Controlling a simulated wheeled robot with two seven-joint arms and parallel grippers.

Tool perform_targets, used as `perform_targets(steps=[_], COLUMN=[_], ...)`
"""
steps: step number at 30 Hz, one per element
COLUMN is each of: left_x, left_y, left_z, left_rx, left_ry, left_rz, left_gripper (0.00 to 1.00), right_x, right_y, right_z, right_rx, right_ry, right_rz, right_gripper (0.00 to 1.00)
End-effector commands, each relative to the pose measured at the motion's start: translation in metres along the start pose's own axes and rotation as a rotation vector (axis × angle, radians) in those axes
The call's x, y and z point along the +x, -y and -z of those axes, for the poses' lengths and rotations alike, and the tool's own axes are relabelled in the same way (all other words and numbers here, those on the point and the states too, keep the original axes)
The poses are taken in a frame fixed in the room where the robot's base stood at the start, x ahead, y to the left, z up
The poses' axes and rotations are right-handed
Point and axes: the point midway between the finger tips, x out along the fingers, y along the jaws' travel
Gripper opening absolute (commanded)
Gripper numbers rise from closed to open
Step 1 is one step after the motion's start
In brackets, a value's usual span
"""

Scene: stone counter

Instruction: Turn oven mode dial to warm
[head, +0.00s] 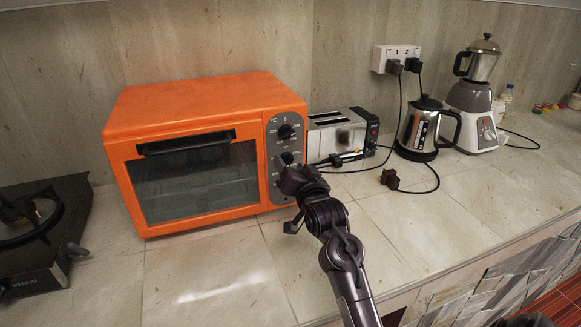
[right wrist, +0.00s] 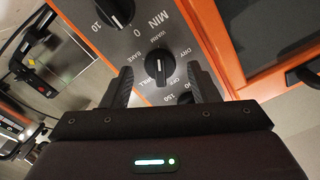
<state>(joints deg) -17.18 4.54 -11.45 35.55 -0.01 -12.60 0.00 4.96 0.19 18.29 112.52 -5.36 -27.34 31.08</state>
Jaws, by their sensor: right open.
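The orange oven (head: 185,150) stands on the counter with a grey control panel on its right side. The mode dial (right wrist: 158,66) is a black knob with a white mark, ringed by labels including OFF, DRY, WARM, BAKE and GRILL. It is the middle knob in the head view (head: 286,158). I cannot tell for certain which label its mark points at. My right gripper (right wrist: 162,78) is open, one finger on each side of the mode dial in the wrist picture; contact is not clear. In the head view the gripper (head: 291,178) is at the panel and hides its lower part. My left gripper is out of view.
A toaster (head: 340,135) stands close to the right of the oven; a kettle (head: 426,130) and blender (head: 476,100) are farther right. A stove (head: 40,235) is left.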

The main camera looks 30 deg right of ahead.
Motion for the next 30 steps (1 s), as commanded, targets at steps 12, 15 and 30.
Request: perform_targets(steps=[12,15,30], left_x=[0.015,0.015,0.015], left_y=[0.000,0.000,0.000], left_z=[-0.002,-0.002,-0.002], left_rx=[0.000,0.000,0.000], left_ry=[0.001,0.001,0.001], left_rz=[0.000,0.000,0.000], left_gripper=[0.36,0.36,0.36], right_x=[-0.064,-0.068,-0.069], right_y=[-0.001,-0.001,-0.001], right_z=[-0.002,-0.002,-0.001], right_rx=[0.001,0.001,0.001], right_ry=[0.001,0.002,0.002], right_rz=[-0.001,-0.002,-0.001], right_gripper=[0.54,0.54,0.54])
